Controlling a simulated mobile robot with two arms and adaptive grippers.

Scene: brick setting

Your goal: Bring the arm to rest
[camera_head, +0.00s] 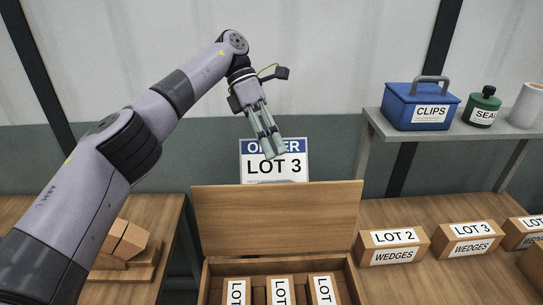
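My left arm comes in from the left and reaches up over the middle of the scene. Its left gripper (273,151) points down in the air, in front of the order sign and above the raised lid of the wooden box. The two grey fingers lie close together, and I see nothing held between them. My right arm and gripper are not in view.
An open wooden box (205,284) with a raised lid (277,213) holds several labelled blocks. Behind stands an order sign (287,168) reading LOT 3. At right, boxes of wedges (393,246) sit on a table, below a shelf (460,133) with a blue clips box (420,106).

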